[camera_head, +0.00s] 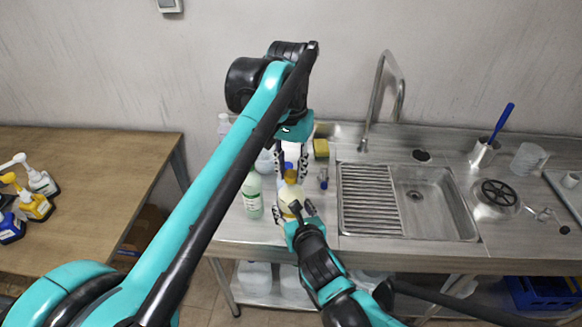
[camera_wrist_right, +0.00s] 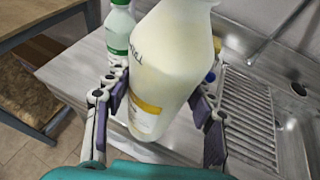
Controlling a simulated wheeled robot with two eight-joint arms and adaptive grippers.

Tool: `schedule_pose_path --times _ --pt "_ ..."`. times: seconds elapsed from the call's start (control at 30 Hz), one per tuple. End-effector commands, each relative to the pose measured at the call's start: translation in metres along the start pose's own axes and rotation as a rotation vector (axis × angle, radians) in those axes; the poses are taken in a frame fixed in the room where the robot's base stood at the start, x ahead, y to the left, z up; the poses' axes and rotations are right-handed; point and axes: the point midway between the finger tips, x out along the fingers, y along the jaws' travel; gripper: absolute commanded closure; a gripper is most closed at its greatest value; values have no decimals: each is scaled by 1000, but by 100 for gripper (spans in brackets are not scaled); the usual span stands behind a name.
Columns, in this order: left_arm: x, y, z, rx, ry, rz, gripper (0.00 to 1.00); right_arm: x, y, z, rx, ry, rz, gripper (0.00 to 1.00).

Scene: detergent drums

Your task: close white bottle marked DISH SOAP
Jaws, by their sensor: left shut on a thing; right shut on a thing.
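The white bottle (camera_head: 291,196) stands near the front edge of the steel counter, partly hidden by my grippers. In the right wrist view the bottle (camera_wrist_right: 165,70) looks creamy white, with a yellow band and part of some dark lettering; its top is out of frame. My right gripper (camera_head: 291,212) is shut on its body, with one finger on each side, as the wrist view (camera_wrist_right: 160,110) shows. My left gripper (camera_head: 291,174) points down from above, shut on what looks like a yellow cap (camera_head: 291,177) at the bottle's top. Whether the cap is seated cannot be told.
A green bottle (camera_head: 252,196) stands just left, also in the wrist view (camera_wrist_right: 119,30). Behind are a clear bottle (camera_head: 223,127) and a yellow sponge (camera_head: 321,149). The sink (camera_head: 420,200) lies right. Pump bottles (camera_head: 38,178) stand on the wooden table (camera_head: 90,160).

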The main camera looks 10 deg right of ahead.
Motion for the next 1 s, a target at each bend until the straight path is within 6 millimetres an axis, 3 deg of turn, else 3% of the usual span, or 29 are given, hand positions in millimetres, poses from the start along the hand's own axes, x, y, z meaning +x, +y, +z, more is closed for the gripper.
schedule_pose_path --times 0.23,0.37,1.0 --pt "2 0 0 19 0 0 79 0 0 1 0 -1 1 100" --pt "2 -1 0 180 -3 -1 79 0 0 0 0 -1 0 100" --pt "4 -4 -5 1766 -27 -8 79 0 0 0 0 -1 0 100"
